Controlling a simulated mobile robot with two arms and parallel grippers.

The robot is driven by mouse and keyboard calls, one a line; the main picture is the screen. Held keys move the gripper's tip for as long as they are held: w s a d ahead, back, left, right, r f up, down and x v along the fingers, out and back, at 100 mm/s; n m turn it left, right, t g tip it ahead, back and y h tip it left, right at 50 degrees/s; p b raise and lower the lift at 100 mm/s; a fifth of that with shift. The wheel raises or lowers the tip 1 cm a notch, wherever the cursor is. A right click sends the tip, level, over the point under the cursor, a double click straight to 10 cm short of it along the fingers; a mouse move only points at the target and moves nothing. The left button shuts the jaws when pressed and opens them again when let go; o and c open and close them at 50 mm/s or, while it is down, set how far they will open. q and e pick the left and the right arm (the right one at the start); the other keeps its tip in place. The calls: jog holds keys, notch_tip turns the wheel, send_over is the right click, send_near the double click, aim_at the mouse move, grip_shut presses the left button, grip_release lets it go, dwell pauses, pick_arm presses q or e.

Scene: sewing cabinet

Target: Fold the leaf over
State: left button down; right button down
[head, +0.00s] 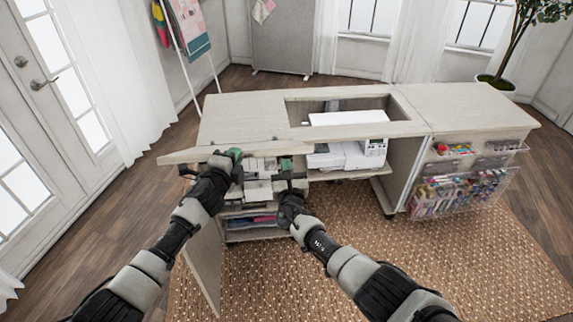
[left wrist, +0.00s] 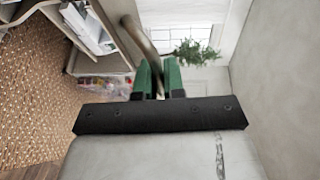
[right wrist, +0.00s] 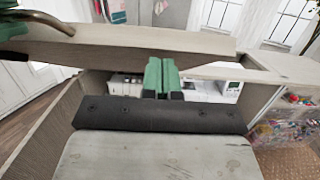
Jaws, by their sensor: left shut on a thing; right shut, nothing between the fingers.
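The leaf (head: 180,156) is a pale wood panel along the front left of the cabinet top, its left end jutting past the cabinet side. In the right wrist view the leaf (right wrist: 150,38) crosses the top as a thick board, with a curved metal handle (right wrist: 38,18) at its left. My left gripper (head: 236,154) is at the leaf's front edge; in the left wrist view its green fingers are shut on the handle (left wrist: 142,40). My right gripper (head: 288,163) is shut and empty in front of the cabinet; its fingertips (right wrist: 161,65) appear just below the leaf.
A white sewing machine (head: 350,150) sits in the cabinet's opening. An open door (head: 205,262) hangs at the front left, beside shelves of boxes. Clear bins (head: 465,180) of thread hang on the right side. A woven rug (head: 450,260) covers the floor in front.

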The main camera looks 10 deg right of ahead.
pick_arm(q)
jog(key=shift+r, duration=0.15)
pick_arm(e)
jog(key=shift+w+r, duration=0.25)
jog(key=shift+r, duration=0.1)
